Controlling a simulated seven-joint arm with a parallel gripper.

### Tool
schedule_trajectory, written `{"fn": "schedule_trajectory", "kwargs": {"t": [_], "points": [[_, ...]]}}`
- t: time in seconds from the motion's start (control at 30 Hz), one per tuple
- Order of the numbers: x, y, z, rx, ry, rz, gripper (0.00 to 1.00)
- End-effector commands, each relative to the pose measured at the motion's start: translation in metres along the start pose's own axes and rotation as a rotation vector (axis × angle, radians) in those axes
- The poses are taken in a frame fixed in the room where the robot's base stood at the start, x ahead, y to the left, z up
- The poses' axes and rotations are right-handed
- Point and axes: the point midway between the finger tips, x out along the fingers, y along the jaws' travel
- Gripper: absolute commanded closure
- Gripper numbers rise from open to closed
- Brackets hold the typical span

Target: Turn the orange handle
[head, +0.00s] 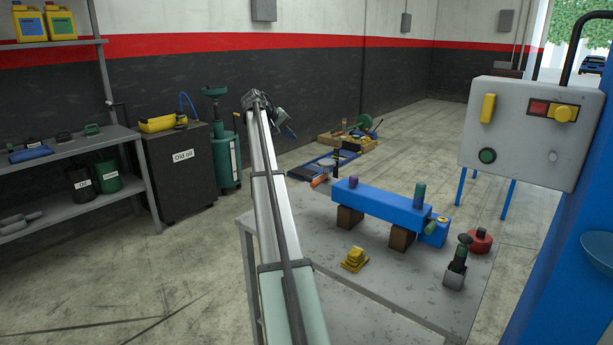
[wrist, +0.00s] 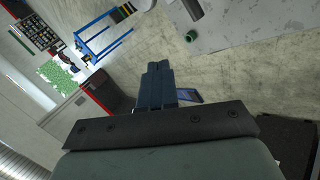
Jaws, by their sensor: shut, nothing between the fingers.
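An upright yellow-orange handle (head: 487,108) is on the left of the front of a grey control box (head: 525,135) at the right. A small orange piece (head: 320,181) also shows by the left end of the blue beam; I cannot tell what it belongs to. My gripper (head: 289,131) is far out at the end of my arm, left of the box and well apart from it. In the wrist view my gripper (wrist: 158,66) has its fingers together with nothing between them. The wrist view does not clearly show the handle.
Below is a grey table (head: 400,300) with a blue beam (head: 385,207) on brown blocks and a yellow part (head: 355,260). A blue post (head: 560,220) stands at the right. Open floor lies beyond.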

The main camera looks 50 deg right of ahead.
Motion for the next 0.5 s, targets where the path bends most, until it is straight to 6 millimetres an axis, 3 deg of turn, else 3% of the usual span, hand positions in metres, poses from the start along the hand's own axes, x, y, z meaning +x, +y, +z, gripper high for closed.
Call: {"fn": "schedule_trajectory", "kwargs": {"t": [0.23,0.5], "points": [[-0.007,-0.036,0.029,0.442,-0.231,-0.148,1.00],[-0.014,-0.044,0.050,0.779,-0.375,-0.106,1.00]]}}
